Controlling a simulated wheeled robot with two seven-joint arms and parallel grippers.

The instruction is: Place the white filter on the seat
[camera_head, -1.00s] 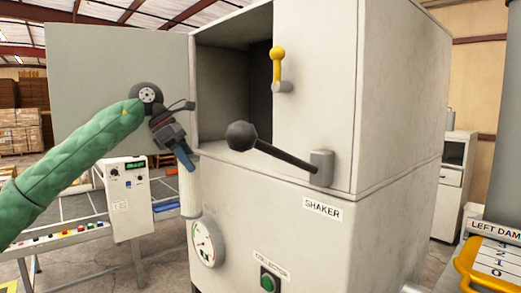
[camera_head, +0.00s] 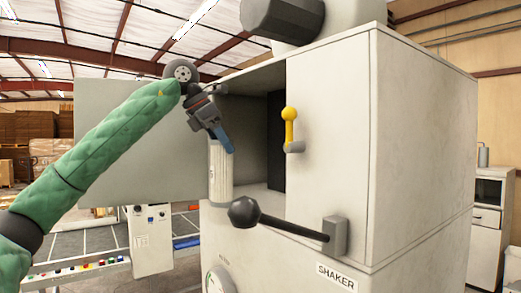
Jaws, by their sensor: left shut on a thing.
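The white filter (camera_head: 220,175) is a pale, ribbed upright cylinder. It hangs below my left gripper (camera_head: 225,142), which is shut on its top end. The filter is at the left side of the open cabinet compartment (camera_head: 256,130), with its lower end near the compartment floor; I cannot tell whether it touches. The seat cannot be made out in this view. My right gripper is not in view.
A black-knobbed shaker lever (camera_head: 285,228) sticks out in front of the opening, right of the filter. A yellow-handled latch (camera_head: 290,128) is on the cabinet front (camera_head: 328,170). An open door panel (camera_head: 120,135) stands behind my left arm.

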